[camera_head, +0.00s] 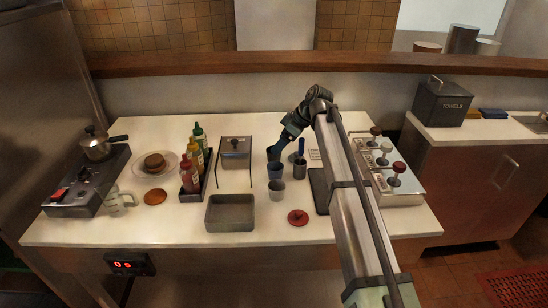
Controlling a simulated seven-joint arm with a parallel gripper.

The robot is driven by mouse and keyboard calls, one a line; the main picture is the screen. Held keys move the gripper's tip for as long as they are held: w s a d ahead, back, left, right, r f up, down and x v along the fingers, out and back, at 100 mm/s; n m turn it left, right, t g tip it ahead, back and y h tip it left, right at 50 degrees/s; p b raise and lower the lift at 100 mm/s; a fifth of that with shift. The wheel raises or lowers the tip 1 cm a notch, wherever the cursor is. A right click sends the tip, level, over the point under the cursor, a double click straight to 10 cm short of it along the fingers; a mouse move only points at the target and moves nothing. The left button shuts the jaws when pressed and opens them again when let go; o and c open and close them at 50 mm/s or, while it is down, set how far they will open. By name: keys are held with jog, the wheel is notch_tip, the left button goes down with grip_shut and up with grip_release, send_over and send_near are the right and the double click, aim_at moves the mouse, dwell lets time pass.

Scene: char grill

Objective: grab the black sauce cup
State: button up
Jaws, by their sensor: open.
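Several small cups stand in a cluster right of the table's middle. A dark cup (271,154) is at the back, partly hidden by my gripper; a blue-grey cup (275,171) and a lighter grey cup (277,190) stand in front of it. A dark grey cup (300,169) stands to their right, by a blue upright item. I cannot tell for sure which is the black sauce cup. My gripper (278,149) is open and points down and left at the back dark cup. Whether it touches or surrounds that cup is unclear.
A grey tray (230,213) and a red lid-like disc (298,217) lie in front. A bottle caddy (196,188) and a lidded box (236,151) stand to the left. A dispenser with several knobs (400,194) is right of my arm. The table's front edge is mostly clear.

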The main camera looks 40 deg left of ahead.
jog(key=shift+x, duration=2.7)
jog(key=c, duration=1)
